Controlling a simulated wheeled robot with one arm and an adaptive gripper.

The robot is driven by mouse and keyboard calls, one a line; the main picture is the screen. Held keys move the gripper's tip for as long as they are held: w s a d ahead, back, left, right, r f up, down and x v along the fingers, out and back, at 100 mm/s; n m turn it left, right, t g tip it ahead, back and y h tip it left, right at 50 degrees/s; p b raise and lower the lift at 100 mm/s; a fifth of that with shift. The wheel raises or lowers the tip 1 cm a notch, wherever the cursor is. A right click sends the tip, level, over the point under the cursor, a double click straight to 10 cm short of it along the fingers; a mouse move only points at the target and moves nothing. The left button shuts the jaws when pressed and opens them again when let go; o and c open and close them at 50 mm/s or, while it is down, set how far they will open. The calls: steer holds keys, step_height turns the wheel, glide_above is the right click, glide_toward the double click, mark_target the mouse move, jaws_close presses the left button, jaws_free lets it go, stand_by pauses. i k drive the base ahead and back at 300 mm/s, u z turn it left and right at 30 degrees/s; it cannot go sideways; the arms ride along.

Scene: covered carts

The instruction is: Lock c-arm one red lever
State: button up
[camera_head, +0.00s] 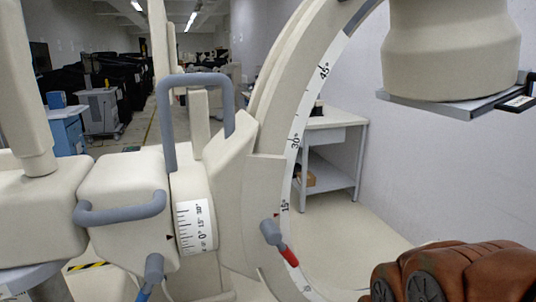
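The c-arm (267,170) is a cream machine with a large curved arc that carries an angle scale. The red lever (289,257) is on the lower part of the arc, right of centre in the head view. It has a grey hub (271,232) and its red end points down and to the right. A second lever with a blue end (143,294) and a grey hub (154,266) sits lower left, cut by the bottom edge. My gripper is not in view, and nothing is seen touching the red lever.
Grey bar handles (120,213) stick out on the c-arm's left. A cream head with a flat plate (450,102) hangs upper right. A brown rounded shape fills the lower right corner; I cannot tell what it is. A white table (334,122) stands behind the arc.

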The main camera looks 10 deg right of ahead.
mark_target(271, 233)
steer(key=u, duration=1.2)
steer(key=k, duration=0.5)
